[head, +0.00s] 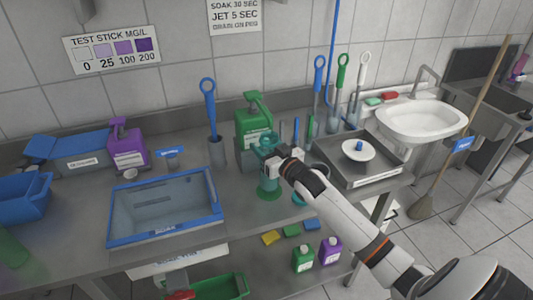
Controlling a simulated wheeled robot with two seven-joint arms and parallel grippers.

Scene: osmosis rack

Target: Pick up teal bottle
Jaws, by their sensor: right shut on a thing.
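The teal bottle (269,186) stands at the middle of the steel counter, in front of the green pump jug (252,126). My right gripper (268,160) reaches in from the right and is shut on the bottle's upper part, partly hiding it. The bottle looks upright. Its green base seems at counter level, and I cannot tell whether it is clear of the surface. My left gripper is not in view.
A blue-rimmed soak tub (164,207) lies left of the bottle. A purple jug (126,146) and blue brush (210,108) stand behind it. A steel tray with a white disc (358,151) is right. Several upright brushes stand behind my arm.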

